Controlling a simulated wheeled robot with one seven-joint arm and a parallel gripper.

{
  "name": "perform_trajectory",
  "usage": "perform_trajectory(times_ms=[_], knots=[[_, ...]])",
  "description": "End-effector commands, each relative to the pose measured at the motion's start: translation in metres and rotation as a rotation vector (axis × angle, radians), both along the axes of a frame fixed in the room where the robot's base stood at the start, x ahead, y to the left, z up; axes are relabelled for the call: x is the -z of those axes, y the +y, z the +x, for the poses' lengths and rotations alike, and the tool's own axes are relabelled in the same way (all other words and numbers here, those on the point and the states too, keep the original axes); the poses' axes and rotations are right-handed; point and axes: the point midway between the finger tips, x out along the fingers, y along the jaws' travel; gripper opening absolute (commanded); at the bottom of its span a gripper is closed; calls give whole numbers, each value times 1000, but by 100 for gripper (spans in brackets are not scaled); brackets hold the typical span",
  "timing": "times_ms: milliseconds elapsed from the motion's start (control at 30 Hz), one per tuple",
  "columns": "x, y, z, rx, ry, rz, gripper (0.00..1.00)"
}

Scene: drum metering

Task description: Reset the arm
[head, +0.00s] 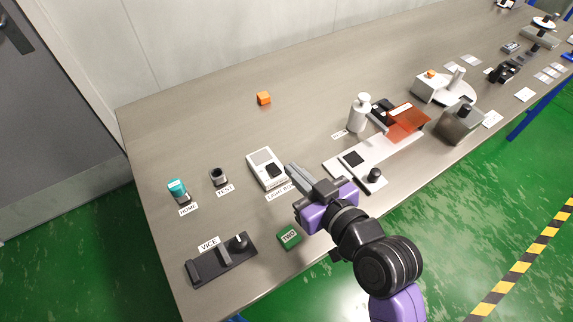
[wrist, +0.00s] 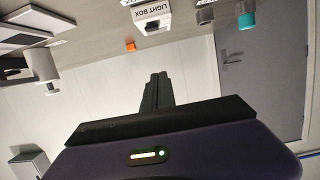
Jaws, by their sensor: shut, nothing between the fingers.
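My gripper (head: 290,170) is shut and empty, above the table between the light box and the long white plate in the head view. The arm is purple and black and reaches in from the front of the table. In the wrist view the closed fingers (wrist: 157,92) point up the picture, toward the light box (wrist: 152,16). The light box (head: 267,169) is a white case with a dark patch, standing on the table (head: 215,130). The fingers overlap its right side in the head view; I cannot tell the exact gap.
Near it are a teal-capped vial (head: 177,190) by the HOME label, a grey cup (head: 218,176) by TEST, a black vice (head: 220,262), a green TWO block (head: 289,237) and an orange cube (head: 264,98). A white bottle (head: 359,112) and white plate (head: 372,160) stand right. The table's back left is clear.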

Motion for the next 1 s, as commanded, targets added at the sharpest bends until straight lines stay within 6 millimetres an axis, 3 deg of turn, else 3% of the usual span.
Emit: perform_trajectory(times_ms=[700,800,900,1000], knots=[[-3,-3,-5,3,3,7,0],[-12,-7,0,32,-17,41,0],[-34,-16,8,86,-82,88,0],[-44,-34,0,156,-137,128,0]])
